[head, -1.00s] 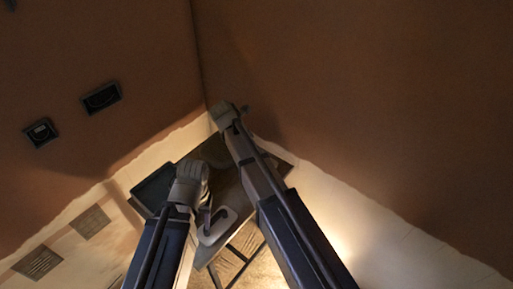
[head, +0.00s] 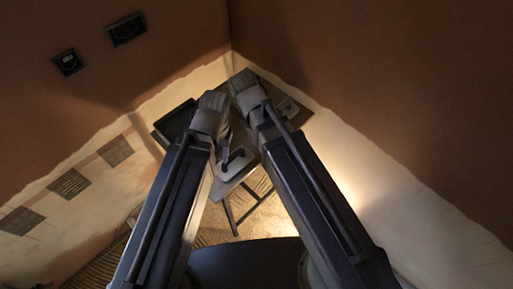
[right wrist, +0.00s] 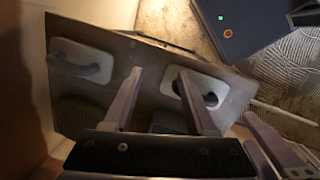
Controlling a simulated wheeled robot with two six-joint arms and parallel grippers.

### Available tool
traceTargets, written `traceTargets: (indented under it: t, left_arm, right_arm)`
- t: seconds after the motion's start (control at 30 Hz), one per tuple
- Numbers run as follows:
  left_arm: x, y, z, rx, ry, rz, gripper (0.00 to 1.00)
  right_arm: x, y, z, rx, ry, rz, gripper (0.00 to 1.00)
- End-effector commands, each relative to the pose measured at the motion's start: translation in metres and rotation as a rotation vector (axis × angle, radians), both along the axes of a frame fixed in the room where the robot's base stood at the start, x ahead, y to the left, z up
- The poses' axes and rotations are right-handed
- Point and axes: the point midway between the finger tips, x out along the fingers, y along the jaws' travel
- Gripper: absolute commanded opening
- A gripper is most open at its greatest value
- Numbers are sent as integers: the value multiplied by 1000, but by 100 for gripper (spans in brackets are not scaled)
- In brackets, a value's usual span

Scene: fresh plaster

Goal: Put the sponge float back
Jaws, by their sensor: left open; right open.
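Two floats, each with a pale plate and a dark handle, lie on a dark tabletop (head: 299,122) in the corner. One float (head: 235,164) is near the table's front edge; it also shows in the right wrist view (right wrist: 221,88). The other float (head: 288,106) is at the right; it also shows in the right wrist view (right wrist: 70,49). I cannot tell which is the sponge float. My right gripper (head: 241,82) is open over the table; its fingers (right wrist: 160,100) look empty, one overlapping the nearer float in view. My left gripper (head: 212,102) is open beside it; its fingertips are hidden.
A dark tray (head: 176,121) is at the table's left side. Brown walls with a pale lower band meet behind the table. Two dark wall boxes (head: 127,29) (head: 68,62) are at the upper left. Both forearms run close together and cover part of the table.

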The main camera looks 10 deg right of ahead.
Motion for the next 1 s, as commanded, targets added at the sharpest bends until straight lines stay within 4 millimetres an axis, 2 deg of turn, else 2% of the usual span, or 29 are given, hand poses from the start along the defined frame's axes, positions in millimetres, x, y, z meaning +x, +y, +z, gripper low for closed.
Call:
traceTargets:
  t: [0.03,0.1,0.3,0.5,1.0]
  left_arm:
    - [0,0,0,0,0,0,50]
    - [0,0,0,0,0,0,50]
    - [0,0,0,0,0,0,50]
    - [0,0,0,0,0,0,50]
    - [0,0,0,0,0,0,50]
  right_arm:
    - [-20,3,-1,19,-11,-100,57]
    - [-35,7,-1,41,-24,-235,57]
    - [-61,16,-3,74,-38,-477,57]
    - [-65,18,-3,80,-40,-538,57]
    - [-64,18,-3,79,-41,-535,57]
